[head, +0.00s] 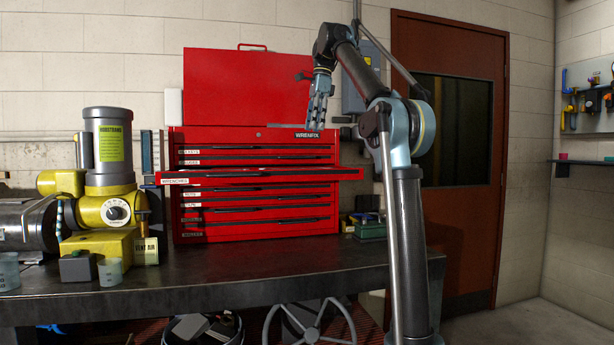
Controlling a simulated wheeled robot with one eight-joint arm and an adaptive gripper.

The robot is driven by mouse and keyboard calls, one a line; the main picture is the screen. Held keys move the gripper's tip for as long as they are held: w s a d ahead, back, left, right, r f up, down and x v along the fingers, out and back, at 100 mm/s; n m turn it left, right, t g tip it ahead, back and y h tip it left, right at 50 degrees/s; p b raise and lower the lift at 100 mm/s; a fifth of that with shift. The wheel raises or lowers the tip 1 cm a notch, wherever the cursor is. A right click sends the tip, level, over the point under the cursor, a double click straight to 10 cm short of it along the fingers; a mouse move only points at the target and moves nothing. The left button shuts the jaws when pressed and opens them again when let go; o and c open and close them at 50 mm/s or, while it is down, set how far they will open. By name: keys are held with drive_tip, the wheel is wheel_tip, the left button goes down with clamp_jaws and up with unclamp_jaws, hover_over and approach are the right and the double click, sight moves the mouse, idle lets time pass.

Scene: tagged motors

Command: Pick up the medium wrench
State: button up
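The medium wrench cannot be made out in the head view. A red tool chest (250,225) stands on the workbench, and its drawer labelled as wrenches (262,176) is pulled out. The inside of that drawer is hidden at this low angle. My gripper (318,122) points down in front of the right side of the chest's raised lid, above the open drawer. No object shows in it. Its fingers are small and overlap, so their opening is unclear.
The dark workbench (230,269) has clear room in front of the chest. A yellow and grey motor (108,165) stands at the left, with small containers nearby. A brown door (460,130) is behind my arm.

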drive_tip(key=f, duration=0.6)
drive_tip(key=a+f, duration=0.1)
drive_tip(key=f, duration=0.2)
drive_tip(key=shift+s+a, duration=0.1)
drive_tip(key=shift+s, duration=0.1)
drive_tip(key=shift+a+f, duration=0.2)
drive_tip(key=shift+f, duration=2.45)
clamp_jaws()
